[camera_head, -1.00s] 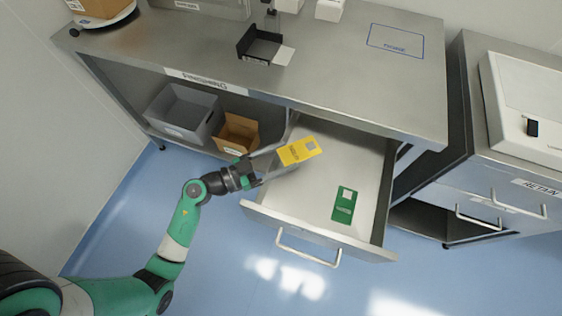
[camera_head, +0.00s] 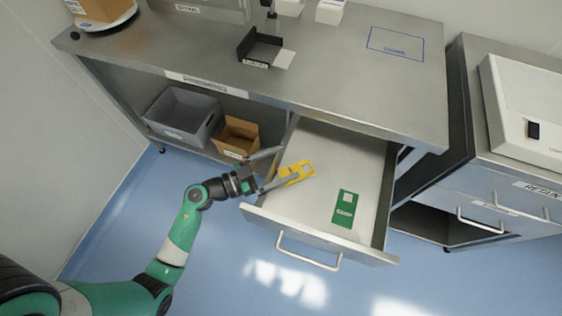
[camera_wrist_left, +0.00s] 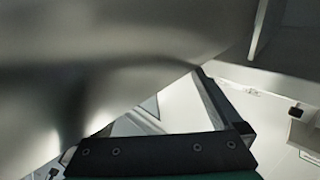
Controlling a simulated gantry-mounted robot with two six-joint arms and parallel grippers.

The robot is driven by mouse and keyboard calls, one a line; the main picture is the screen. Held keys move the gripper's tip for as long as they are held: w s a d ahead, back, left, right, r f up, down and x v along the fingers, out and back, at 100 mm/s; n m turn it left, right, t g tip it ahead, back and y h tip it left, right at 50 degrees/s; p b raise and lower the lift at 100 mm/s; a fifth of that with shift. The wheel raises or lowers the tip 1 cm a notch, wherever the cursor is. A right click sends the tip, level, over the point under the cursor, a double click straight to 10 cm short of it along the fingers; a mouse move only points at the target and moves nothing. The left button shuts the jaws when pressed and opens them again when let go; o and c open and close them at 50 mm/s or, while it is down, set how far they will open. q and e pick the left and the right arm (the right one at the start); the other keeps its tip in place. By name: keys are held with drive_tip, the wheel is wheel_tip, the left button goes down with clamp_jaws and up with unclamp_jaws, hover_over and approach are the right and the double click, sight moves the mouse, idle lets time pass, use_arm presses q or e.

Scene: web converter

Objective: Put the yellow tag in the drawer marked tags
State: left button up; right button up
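The yellow tag (camera_head: 303,166) is in the open drawer (camera_head: 310,236), near its left side, in the head view. It appears to lie on the drawer floor, partly covered by a finger of my left gripper. My left gripper (camera_head: 291,162) is above the drawer's left side with its two fingers spread apart, and it appears empty. A green tag (camera_head: 345,208) lies flat farther right in the same drawer. No label is visible on the drawer front. The wrist view shows no tag. My right gripper is not in view.
The steel bench top (camera_head: 340,85) overhangs the back of the drawer. A grey bin (camera_head: 184,117) and a cardboard box (camera_head: 236,137) stand on the shelf to the left. A cabinet marked retain (camera_head: 538,188) stands at the right. The drawer's middle is clear.

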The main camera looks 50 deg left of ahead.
use_arm(q)
drive_tip(key=shift+r, duration=0.1)
drive_tip(key=shift+r, duration=0.3)
drive_tip(key=p+v, duration=0.4)
drive_tip(key=v, duration=0.8)
drive_tip(key=shift+r+p, duration=0.2)
drive_tip(key=shift+p, duration=0.1)
